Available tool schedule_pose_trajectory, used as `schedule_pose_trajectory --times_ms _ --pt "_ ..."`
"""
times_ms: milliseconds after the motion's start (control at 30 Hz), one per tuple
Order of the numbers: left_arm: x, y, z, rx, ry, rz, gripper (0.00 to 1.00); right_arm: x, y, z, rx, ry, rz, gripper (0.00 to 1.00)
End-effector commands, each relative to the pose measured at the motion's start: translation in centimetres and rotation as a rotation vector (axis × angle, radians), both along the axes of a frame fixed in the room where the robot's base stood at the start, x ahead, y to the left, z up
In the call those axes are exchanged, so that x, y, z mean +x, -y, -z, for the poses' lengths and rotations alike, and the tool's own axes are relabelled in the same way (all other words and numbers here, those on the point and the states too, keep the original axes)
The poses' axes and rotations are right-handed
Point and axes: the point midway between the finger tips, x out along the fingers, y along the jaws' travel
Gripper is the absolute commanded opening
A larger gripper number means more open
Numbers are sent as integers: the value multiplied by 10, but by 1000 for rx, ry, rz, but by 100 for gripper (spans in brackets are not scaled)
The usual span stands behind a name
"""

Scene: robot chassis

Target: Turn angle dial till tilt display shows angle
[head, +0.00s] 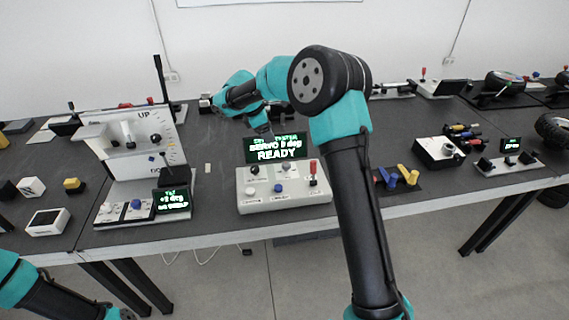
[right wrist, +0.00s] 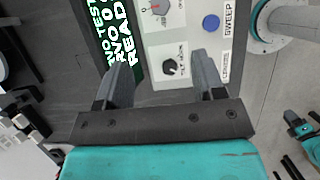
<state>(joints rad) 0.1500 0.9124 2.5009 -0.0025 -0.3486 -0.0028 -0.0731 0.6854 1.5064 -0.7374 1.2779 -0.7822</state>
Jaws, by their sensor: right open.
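The servo tester is a pale console (head: 285,197) with a display (head: 277,149) that reads "SERVO 0 deg READY". A black dial with a white pointer mark (right wrist: 171,67) sits on its panel, seen between my fingers in the right wrist view. My right gripper (right wrist: 163,70) is open above the panel with nothing in it; whether it touches the dial I cannot tell. In the head view my right arm hides part of the gripper. A small tilt display (head: 172,199) at left shows about "+2 deg", its small text unclear. Only links of my left arm show at bottom left.
A white tilt stand (head: 130,140) with a scale stands left. Other devices (head: 440,152) stand right.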

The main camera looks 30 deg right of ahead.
Motion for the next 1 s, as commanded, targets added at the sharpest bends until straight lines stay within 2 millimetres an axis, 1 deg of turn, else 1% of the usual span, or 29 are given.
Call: schedule_pose_trajectory --times_ms 167,800,1000 --pt "0 0 0 0 0 0 43 -4 10 23 0 -5 1 63" --pt "0 0 0 0 0 0 43 -19 48 124 1 -5 2 63" --pt "0 0 0 0 0 0 43 -21 57 145 0 -3 1 63"
